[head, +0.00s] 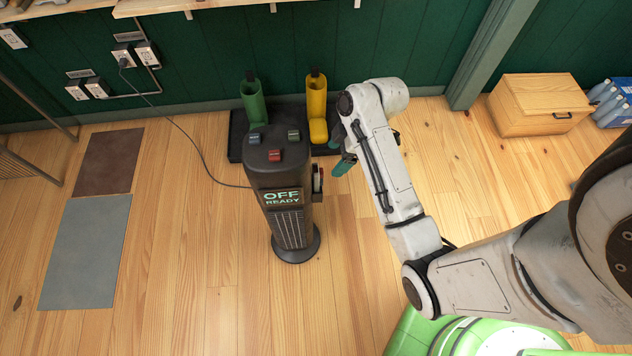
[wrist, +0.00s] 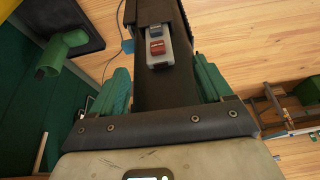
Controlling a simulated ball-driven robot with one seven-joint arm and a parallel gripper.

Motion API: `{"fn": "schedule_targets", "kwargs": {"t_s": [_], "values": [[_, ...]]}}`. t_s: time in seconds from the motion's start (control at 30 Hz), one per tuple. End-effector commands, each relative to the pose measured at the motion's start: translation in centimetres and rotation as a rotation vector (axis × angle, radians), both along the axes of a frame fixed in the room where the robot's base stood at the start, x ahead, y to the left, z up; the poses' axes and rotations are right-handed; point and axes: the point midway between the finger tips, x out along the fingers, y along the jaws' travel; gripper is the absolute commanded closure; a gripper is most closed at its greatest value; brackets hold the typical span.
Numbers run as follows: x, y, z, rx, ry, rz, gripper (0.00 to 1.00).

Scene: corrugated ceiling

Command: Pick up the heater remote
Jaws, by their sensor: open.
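The heater (head: 290,215) is a dark upright tower whose lit panel reads OFF READY. The heater remote (head: 317,181) sits at its right side; in the wrist view the remote (wrist: 158,48) is a light grey handset with a red and a blue-grey button, at upper middle, against a dark surface. My gripper (head: 343,163) is open and empty, just right of the heater and close to the remote. In the wrist view the green fingers of my gripper (wrist: 163,85) stand apart on either side of the dark surface, below the remote in the picture. Contact cannot be told.
A green boot (head: 252,103) and a yellow boot (head: 317,110) stand on a dark tray (head: 236,135) behind the heater. A cord (head: 200,160) runs from the wall outlet to the heater. Mats (head: 85,252) lie at left; a wooden box (head: 541,105) stands at right.

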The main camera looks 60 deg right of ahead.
Motion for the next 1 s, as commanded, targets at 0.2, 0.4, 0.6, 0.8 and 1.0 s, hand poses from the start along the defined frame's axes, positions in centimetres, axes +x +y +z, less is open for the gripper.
{"fn": "schedule_targets", "kwargs": {"t_s": [0.2,0.4,0.6,0.8,1.0], "values": [[0.9,-0.1,-2.2,0.003,-0.021,0.032,0.21],[1.8,0.5,-4.6,0.001,-0.021,0.030,0.21],[2.1,0.9,-5.8,0.000,-0.020,0.030,0.21],[2.9,1.8,-8.5,0.001,-0.020,0.030,0.21],[3.4,2.1,-9.9,-0.001,-0.021,0.028,0.21]]}}
